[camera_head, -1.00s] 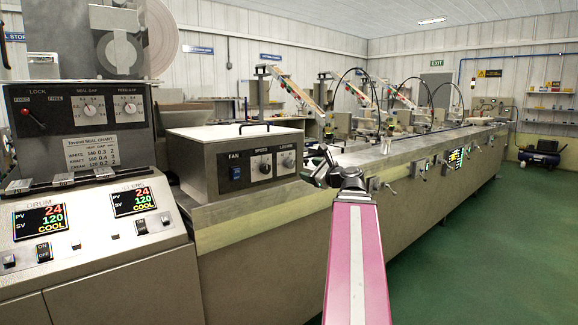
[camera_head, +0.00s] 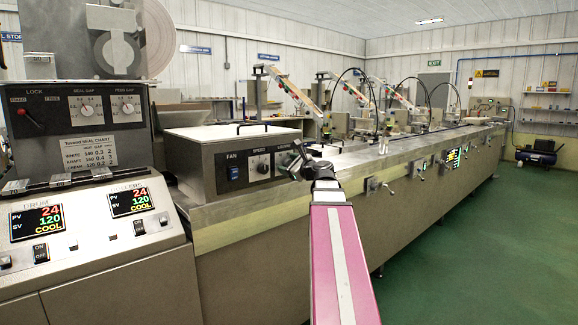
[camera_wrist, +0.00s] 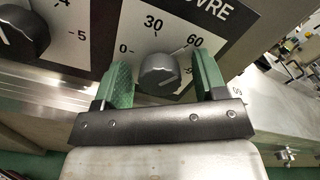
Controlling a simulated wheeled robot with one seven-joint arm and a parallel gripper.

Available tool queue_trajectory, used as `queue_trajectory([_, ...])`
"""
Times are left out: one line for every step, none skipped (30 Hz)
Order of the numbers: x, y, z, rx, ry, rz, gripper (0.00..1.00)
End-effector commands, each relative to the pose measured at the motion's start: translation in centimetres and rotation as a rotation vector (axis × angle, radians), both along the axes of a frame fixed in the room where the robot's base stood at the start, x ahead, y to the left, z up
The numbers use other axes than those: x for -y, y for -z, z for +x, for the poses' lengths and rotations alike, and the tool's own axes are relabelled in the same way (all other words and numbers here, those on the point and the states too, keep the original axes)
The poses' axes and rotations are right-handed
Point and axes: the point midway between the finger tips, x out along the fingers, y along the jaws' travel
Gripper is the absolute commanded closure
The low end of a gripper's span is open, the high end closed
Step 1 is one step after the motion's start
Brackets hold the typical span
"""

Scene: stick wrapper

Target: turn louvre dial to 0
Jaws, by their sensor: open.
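The louvre dial (camera_wrist: 158,73) is a dark round knob on a white scale plate in the wrist view. The marks 0, 30 and 60 show around it, with 0 at its left. I cannot make out clearly which mark its pointer faces. My gripper (camera_wrist: 163,66) is open, with one green finger pad on each side of the dial. Whether the pads touch it I cannot tell. In the head view my gripper (camera_head: 295,160) is at the right end of the control box front and covers most of the louvre dial.
The speed dial (camera_head: 260,165) and blue fan switch (camera_head: 234,174) sit left on the same control box (camera_head: 215,150). The speed dial also shows in the wrist view (camera_wrist: 20,33). A long steel machine bed (camera_head: 400,150) runs back to the right. Green floor (camera_head: 480,250) is clear at right.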

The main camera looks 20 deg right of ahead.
Motion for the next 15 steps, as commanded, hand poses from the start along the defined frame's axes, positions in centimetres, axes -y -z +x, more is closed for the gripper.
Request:
queue_trajectory([-0.01,0.01,0.0,0.0,0.0,0.0,0.35])
queue_trajectory([0.0,0.01,-0.01,0.0,0.0,0.0,0.35])
queue_trajectory([0.0,0.01,-0.01,0.0,0.0,0.0,0.35])
queue_trajectory([-0.01,0.01,-0.02,0.0,0.0,0.0,0.35])
queue_trajectory([-0.01,0.01,-0.02,0.0,0.0,0.0,0.35])
queue_trajectory([-0.01,0.01,-0.02,0.0,0.0,0.0,0.48])
queue_trajectory([-0.01,0.01,-0.02,0.0,0.0,0.0,0.58])
queue_trajectory([-0.01,0.01,-0.02,0.0,0.0,0.0,0.67])
queue_trajectory([-0.01,0.01,-0.02,0.0,0.0,0.0,0.8])
queue_trajectory([-0.01,0.01,-0.02,0.0,0.0,0.0,0.84])
queue_trajectory([-0.02,0.02,-0.03,0.0,0.0,0.0,0.84])
queue_trajectory([-0.02,0.02,-0.03,-0.001,-0.001,0.0,0.84])
queue_trajectory([-0.02,0.02,-0.03,-0.001,-0.001,0.0,0.84])
queue_trajectory([-0.01,0.02,-0.04,0.0,-0.001,-0.001,0.84])
queue_trajectory([-0.02,0.02,-0.04,0.0,-0.001,-0.002,0.84])
